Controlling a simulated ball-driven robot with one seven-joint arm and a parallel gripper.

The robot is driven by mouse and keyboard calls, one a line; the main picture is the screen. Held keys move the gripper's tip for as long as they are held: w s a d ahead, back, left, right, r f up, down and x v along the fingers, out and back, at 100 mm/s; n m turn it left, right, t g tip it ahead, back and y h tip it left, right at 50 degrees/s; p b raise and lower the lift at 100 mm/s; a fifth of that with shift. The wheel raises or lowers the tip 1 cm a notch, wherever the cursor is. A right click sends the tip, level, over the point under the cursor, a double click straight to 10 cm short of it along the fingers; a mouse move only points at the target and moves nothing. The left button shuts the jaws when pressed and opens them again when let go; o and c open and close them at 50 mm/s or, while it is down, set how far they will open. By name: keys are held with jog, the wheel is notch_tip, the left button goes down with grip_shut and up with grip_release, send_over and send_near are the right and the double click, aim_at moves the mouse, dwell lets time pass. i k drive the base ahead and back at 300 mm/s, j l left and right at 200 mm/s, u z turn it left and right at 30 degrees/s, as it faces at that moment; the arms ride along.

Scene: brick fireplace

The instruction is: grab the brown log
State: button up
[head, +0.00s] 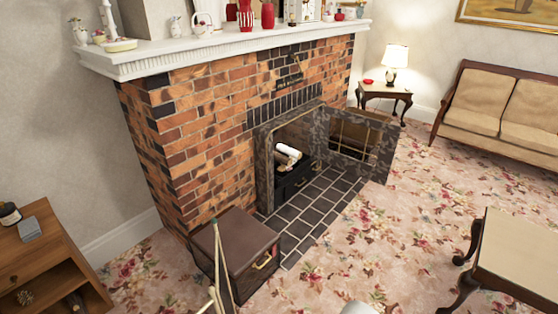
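Inside the fireplace opening, a short pale log (287,152) with a whitish top lies on a dark grate (292,180). A darker, brownish piece shows just under it, but it is too small to tell whether it is a separate log. The fireplace's dark metal door (352,140) is swung open to the right, so the log is visible from here. My gripper is not in view.
A dark brown box (237,253) with a brass handle stands left of the black tiled hearth (318,203), with thin upright rods in front. A wooden table (515,255) stands at right. Flowered carpet (390,245) between is mostly clear.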

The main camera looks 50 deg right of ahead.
aim_at(278, 157)
jog(key=i+l, duration=0.3)
jog(key=l, duration=0.15)
jog(key=i+l, duration=0.3)
jog(key=l, duration=0.2)
jog(key=i+l, duration=0.25)
jog(key=l, duration=0.2)
jog(key=i+l, duration=0.3)
jog(key=l, duration=0.2)
jog(key=i+l, duration=0.15)
jog(key=l, duration=0.2)
jog(key=i+l, duration=0.1)
jog(key=l, duration=0.25)
jog(key=i+l, duration=0.15)
jog(key=l, duration=0.25)
jog(key=i+l, duration=0.15)
jog(key=l, duration=0.2)
jog(key=i+l, duration=0.1)
jog(key=l, duration=0.25)
jog(key=i+l, duration=0.15)
jog(key=l, duration=0.2)
jog(key=i+l, duration=0.15)
jog(key=l, duration=0.2)
jog(key=i+l, duration=0.1)
jog(key=l, duration=0.3)
jog(key=i+l, duration=0.15)
jog(key=l, duration=0.15)
jog(key=i+l, duration=0.35)
jog(key=l, duration=0.25)
